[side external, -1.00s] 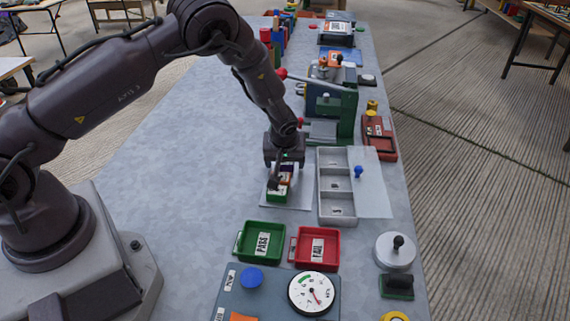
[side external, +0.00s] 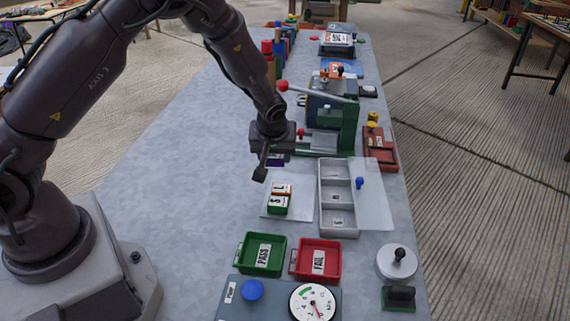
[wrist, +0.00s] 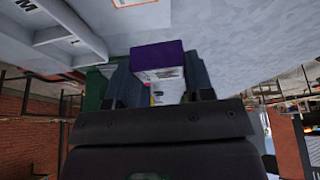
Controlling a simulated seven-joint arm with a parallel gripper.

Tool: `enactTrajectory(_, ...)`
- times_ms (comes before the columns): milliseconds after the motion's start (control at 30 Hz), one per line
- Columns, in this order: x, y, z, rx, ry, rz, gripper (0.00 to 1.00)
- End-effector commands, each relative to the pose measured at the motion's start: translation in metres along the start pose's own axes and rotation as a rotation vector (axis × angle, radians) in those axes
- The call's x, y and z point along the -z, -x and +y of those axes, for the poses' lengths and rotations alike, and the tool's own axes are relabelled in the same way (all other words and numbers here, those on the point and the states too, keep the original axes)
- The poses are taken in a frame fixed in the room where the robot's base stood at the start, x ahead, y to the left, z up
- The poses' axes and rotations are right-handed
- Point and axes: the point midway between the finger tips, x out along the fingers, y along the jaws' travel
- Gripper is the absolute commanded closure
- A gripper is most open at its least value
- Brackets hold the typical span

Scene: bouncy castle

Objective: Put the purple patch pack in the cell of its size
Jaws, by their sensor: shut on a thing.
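The purple patch pack (wrist: 158,58) is between the two fingers of my gripper (wrist: 155,85) in the wrist view, with a purple top and a white printed side. In the side view my gripper (side external: 268,165) is shut on the pack, and only a bit of purple (side external: 276,160) shows. It is raised over the table, behind the white sheet. The grey three-cell tray (side external: 323,205) stands to the right; its visible cells look empty.
An orange pack (side external: 281,188) and a green pack (side external: 278,205) sit on the white sheet (side external: 300,209). A green press with a red-knobbed lever (side external: 349,125) stands behind the tray. Green (side external: 262,255) and red (side external: 318,259) trays are in front. The table's left is clear.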

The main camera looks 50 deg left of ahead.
Motion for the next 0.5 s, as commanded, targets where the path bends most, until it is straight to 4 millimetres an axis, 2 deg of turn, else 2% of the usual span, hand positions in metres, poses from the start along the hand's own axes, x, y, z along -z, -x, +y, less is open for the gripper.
enactTrajectory(33,-0.002,0.016,-0.006,-0.004,0.0,0.001,0.75)
enactTrajectory(67,-0.004,0.024,-0.01,-0.004,0.0,0.0,0.75)
enactTrajectory(200,-0.023,0.046,-0.034,-0.002,-0.003,-0.001,0.75)
enactTrajectory(500,-0.045,0.077,-0.064,-0.002,-0.002,0.001,0.75)
